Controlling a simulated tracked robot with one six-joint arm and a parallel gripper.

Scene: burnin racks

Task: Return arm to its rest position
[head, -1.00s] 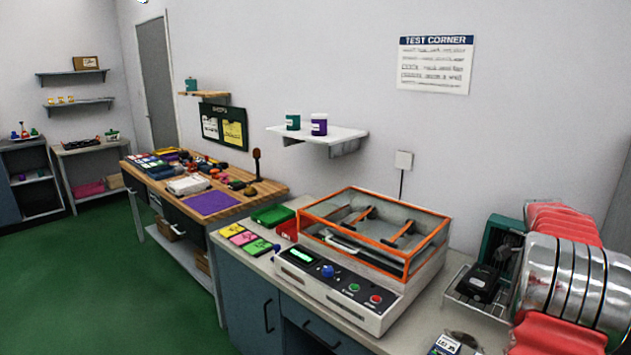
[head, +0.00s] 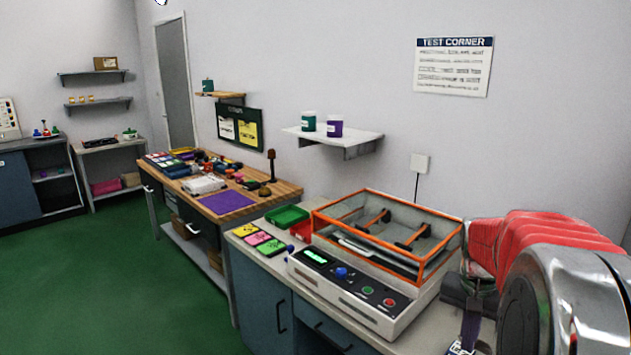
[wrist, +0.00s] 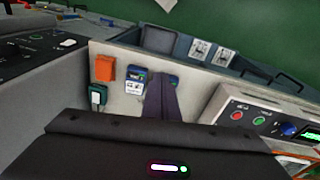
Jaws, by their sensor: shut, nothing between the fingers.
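My arm shows at the right of the head view as a red ribbed sleeve and a large silver joint. My gripper (wrist: 162,98) is in the wrist view, with its two dark grey-purple fingers together and nothing between them. It hangs over the pale bench top (wrist: 118,52), beside small devices with blue labels. In the head view my gripper (head: 470,328) points down near the lower right edge, partly cut off and close to the orange-framed test unit (head: 345,283).
An orange block (wrist: 105,68) and a teal device (wrist: 97,96) lie left of the fingers. A control panel (wrist: 262,122) is at right. A wooden bench (head: 283,190) with a purple mat (head: 226,201) stands farther left. Green floor (head: 110,270) is open at left.

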